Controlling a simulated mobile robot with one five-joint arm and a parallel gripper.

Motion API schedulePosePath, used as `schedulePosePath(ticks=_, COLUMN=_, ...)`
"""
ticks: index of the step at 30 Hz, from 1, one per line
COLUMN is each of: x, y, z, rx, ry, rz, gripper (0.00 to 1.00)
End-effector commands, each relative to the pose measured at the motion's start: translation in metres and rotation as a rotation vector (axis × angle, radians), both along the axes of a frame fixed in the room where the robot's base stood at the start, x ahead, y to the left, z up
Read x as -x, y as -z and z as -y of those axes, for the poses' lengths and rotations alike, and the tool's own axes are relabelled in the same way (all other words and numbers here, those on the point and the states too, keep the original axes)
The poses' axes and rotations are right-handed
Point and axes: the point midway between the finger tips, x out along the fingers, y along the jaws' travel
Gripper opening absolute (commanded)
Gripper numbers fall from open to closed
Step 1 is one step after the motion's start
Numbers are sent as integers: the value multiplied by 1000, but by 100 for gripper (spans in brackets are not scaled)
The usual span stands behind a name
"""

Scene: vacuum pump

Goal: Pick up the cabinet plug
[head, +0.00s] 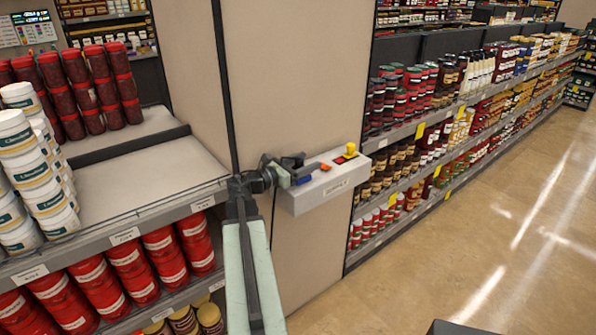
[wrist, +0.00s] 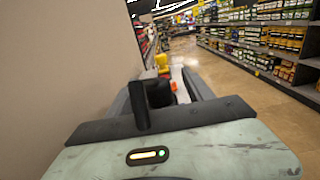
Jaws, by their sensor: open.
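A small grey ledge (head: 318,193) with a label on its front juts from the beige panel in the head view. On its top are a blue piece (head: 304,180), an orange-red piece (head: 326,167) and a yellow piece (head: 350,150). I cannot tell which of these is the cabinet plug. My gripper (head: 293,170) is over the ledge's left end, its jaws open, close to the blue piece. In the wrist view my gripper (wrist: 160,84) has the yellow piece (wrist: 161,62) and the orange-red piece (wrist: 173,86) ahead of it. A dark post partly hides the space between the jaws.
The beige panel (head: 288,100) stands close behind the ledge. At the left, shelves hold white tubs (head: 30,165) and red jars (head: 103,88). At the right, long shelves of jars (head: 415,85) run back along an aisle. The floor (head: 500,210) there is clear.

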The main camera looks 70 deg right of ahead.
Motion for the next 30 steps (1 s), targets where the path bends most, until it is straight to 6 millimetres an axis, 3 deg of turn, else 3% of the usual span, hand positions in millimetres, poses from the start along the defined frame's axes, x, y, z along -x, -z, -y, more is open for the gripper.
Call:
schedulePosePath(ticks=7, x=2, y=0, z=4, rx=0, ry=-1, rz=0, gripper=57)
schedulePosePath(ticks=13, x=2, y=0, z=4, rx=0, ry=-2, rz=0, gripper=2)
schedulePosePath(ticks=23, x=1, y=-4, z=4, rx=0, ry=-2, rz=0, gripper=0)
schedulePosePath(ticks=30, x=1, y=-40, z=4, rx=0, ry=-3, rz=0, gripper=0)
